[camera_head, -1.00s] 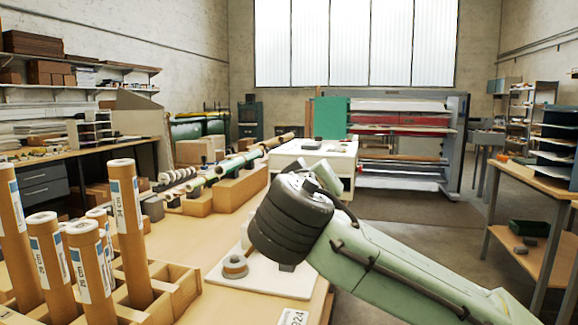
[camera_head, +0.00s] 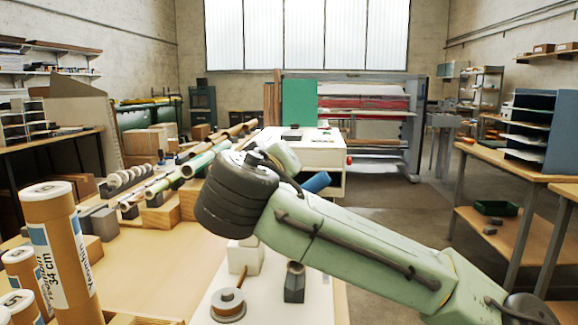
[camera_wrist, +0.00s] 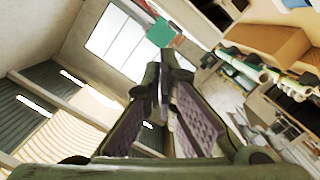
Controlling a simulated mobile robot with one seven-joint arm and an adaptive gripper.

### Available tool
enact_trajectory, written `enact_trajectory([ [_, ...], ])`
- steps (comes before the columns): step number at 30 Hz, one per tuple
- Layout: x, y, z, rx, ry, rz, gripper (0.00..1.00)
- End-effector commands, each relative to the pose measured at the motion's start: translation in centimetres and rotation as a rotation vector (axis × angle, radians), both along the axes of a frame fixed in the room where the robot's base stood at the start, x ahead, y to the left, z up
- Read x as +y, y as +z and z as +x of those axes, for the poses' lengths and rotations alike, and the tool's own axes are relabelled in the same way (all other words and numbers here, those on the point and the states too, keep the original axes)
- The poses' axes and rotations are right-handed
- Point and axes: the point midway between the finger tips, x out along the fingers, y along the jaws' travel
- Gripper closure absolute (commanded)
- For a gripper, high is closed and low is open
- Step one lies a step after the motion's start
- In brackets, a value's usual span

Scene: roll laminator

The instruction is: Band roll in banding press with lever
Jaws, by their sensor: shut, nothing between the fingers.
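My gripper (camera_wrist: 163,72) shows in the wrist view with its two fingers meeting at the tips, shut and empty, pointing across the room.
Labelled cardboard tubes (camera_head: 60,250) stand upright at the near left. Several long rolls (camera_head: 180,178) lie on wooden blocks further back. A white cabinet (camera_head: 318,153) stands before the large laminator (camera_head: 375,120). A wooden side table (camera_head: 520,165) stands right, with open floor between.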

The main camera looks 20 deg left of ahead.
Motion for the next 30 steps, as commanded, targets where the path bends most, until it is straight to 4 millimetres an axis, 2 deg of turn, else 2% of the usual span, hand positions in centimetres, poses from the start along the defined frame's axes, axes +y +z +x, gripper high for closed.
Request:
enact_trajectory([
  [5, 0.2, 0.1, 1.3, 0.002, -0.003, -0.001, 1.0],
  [8, 0.4, 0.0, 2.9, 0.003, -0.005, -0.001, 1.0],
  [18, 1.8, -0.7, 10.0, 0.002, -0.004, -0.002, 1.0],
  [24, -0.1, -2.9, 9.0, -0.001, -0.002, -0.002, 1.0],
  [30, -0.7, -3.8, 8.6, 0.001, -0.001, 0.0, 1.0],
])
